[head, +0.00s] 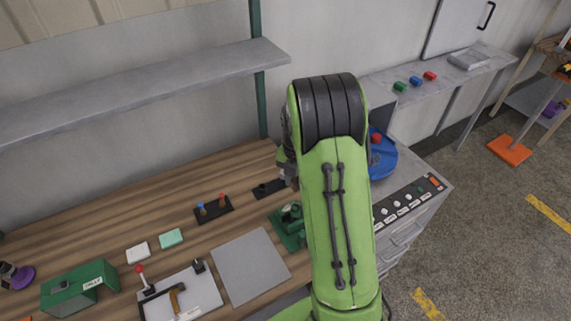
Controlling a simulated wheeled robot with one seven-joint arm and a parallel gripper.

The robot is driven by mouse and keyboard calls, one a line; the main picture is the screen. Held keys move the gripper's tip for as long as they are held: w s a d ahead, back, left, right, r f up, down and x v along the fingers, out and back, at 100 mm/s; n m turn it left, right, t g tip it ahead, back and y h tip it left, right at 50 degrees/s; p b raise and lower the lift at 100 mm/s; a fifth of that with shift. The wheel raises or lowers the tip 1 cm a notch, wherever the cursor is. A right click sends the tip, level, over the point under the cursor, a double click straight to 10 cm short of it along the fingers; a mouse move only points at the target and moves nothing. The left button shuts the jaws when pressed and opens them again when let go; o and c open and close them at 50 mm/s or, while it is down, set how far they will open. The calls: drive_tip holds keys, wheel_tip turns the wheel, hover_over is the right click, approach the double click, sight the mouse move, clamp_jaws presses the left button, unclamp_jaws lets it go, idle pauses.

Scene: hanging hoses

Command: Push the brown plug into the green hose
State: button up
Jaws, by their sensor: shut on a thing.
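My gripper (286,172) shows only in part at the left edge of my raised green arm, over the back of the wooden bench. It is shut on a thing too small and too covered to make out. I cannot pick out the brown plug or the green hose; my arm covers part of the view. A small black holder (268,188) lies on the bench just below and left of my gripper. Another black holder (213,208), further left, carries a blue-topped and a red-topped peg.
A green vise-like fixture (289,221) stands below my gripper, beside my arm. A grey mat (250,267), a tool board (190,294) and a green box (79,288) lie on the bench. A grey shelf (140,87) overhangs the back. A blue round object (382,158) is right of my arm.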

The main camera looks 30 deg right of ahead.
drive_tip(key=shift+s+r, duration=0.1)
drive_tip(key=shift+s, duration=0.15)
drive_tip(key=shift+f+b, duration=2.55)
drive_tip(key=shift+f, duration=0.5)
drive_tip(key=shift+f+b, duration=0.4)
drive_tip(key=shift+b, duration=0.15)
drive_tip(key=shift+f+b, duration=1.15)
drive_tip(key=shift+f, duration=0.2)
drive_tip(key=o, duration=1.1)
